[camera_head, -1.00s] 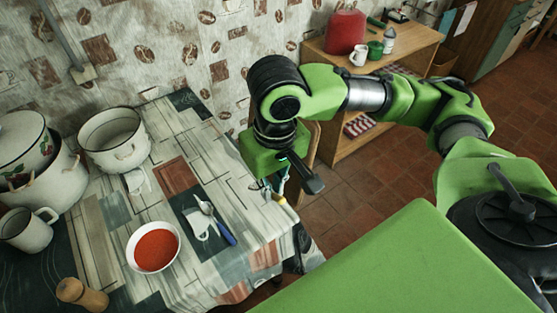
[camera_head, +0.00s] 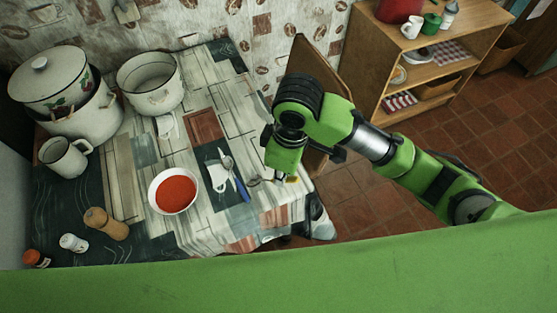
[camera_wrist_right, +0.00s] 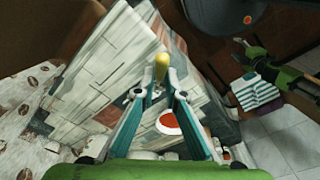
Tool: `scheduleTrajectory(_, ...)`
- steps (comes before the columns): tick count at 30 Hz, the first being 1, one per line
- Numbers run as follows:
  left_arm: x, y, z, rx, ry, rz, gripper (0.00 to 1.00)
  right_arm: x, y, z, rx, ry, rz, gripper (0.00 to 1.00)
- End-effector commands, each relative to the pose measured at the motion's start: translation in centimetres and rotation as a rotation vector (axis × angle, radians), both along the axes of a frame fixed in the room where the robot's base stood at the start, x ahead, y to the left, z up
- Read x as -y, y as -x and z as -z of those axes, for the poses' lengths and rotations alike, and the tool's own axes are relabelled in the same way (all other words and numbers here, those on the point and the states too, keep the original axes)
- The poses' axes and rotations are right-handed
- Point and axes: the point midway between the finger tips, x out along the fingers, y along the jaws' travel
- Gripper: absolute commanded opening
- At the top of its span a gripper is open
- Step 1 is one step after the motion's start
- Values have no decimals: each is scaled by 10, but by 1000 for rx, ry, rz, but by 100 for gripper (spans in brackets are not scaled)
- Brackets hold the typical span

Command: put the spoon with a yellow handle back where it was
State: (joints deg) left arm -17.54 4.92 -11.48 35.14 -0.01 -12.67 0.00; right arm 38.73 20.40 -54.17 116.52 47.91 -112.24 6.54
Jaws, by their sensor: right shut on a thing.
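The yellow-handled spoon is held in my right gripper (camera_head: 276,178). Its metal bowl (camera_head: 254,182) points left over the table edge and its yellow handle end (camera_head: 293,179) shows just right of the fingers. In the right wrist view the yellow handle (camera_wrist_right: 162,65) stands out beyond the fingertips (camera_wrist_right: 158,93), which are closed on the spoon. The table (camera_head: 205,215) with a patterned cloth lies left of and under the gripper. I cannot tell whether the spoon touches the cloth. What looks like my left gripper (camera_wrist_right: 245,48) shows small in the right wrist view, its jaws unclear.
A blue-handled spoon (camera_head: 241,186) lies beside a white napkin (camera_head: 214,181), close left of my gripper. A bowl of red soup (camera_head: 174,190), an open pot (camera_head: 150,85), a lidded pot (camera_head: 75,95), and a mug (camera_head: 64,156) stand farther left. A chair (camera_head: 318,85) is behind the arm.

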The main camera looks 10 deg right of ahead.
Motion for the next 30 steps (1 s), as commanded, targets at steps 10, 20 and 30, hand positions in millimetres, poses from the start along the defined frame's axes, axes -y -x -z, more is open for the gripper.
scheduleTrajectory(10,8,-13,-20,19,10,-3,52,24,-72,44,-3,4,5,0)
scheduleTrajectory(20,8,-12,-24,18,10,-3,52,30,-99,77,2,1,2,0)
scheduleTrajectory(30,7,-10,-29,15,9,-3,52,33,-104,113,2,3,2,0)
